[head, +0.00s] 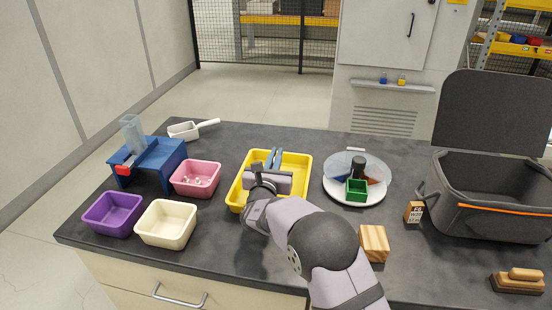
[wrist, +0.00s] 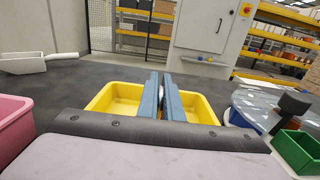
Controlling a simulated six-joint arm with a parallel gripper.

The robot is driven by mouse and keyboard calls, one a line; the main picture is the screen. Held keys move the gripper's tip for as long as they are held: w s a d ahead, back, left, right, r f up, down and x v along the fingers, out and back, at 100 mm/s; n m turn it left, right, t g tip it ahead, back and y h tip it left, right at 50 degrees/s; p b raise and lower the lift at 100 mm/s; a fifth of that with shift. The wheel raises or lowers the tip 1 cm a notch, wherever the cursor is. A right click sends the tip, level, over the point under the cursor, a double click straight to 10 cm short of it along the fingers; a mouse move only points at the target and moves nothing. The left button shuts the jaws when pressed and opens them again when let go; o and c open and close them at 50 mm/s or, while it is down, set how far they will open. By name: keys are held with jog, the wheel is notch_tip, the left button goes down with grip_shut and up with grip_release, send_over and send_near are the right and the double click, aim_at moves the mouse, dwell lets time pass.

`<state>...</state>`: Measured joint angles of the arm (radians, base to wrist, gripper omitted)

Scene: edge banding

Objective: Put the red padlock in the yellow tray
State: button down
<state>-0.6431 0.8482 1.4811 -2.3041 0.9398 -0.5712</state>
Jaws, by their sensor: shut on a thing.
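My gripper (head: 275,160) is over the yellow tray (head: 234,196), with its two blue fingers pointing toward the tray's far side. In the wrist view the fingers (wrist: 161,92) are close together, with a thin pale grey piece between them. The gripper is shut on this thing, which is mostly hidden, so I cannot tell its shape or colour. The yellow tray also shows in the wrist view (wrist: 102,99), on both sides of the fingers. No red padlock can be made out in either view. The visible part of the tray floor looks bare.
Left of the tray are pink (head: 195,190), cream (head: 166,236) and purple (head: 111,226) bins and a blue stand (head: 158,160) with a red part. Right are a round turntable (head: 340,190) with a green box (head: 356,196), a wooden block (head: 374,243) and an open dark case (head: 490,225).

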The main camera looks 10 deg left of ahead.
jog(key=shift+f, duration=0.4)
jog(key=shift+f, duration=0.2)
jog(key=c, duration=1.9)
grip_release()
jog(key=shift+r, duration=0.15)
jog(key=shift+r, duration=0.15)
jog(key=shift+s+f, duration=0.2)
jog(key=shift+s, duration=0.15)
jog(key=shift+s+b, duration=0.3)
jog(key=shift+s, duration=0.75)
jog(key=shift+s+r, duration=0.1)
jog(key=shift+r, duration=3.5)
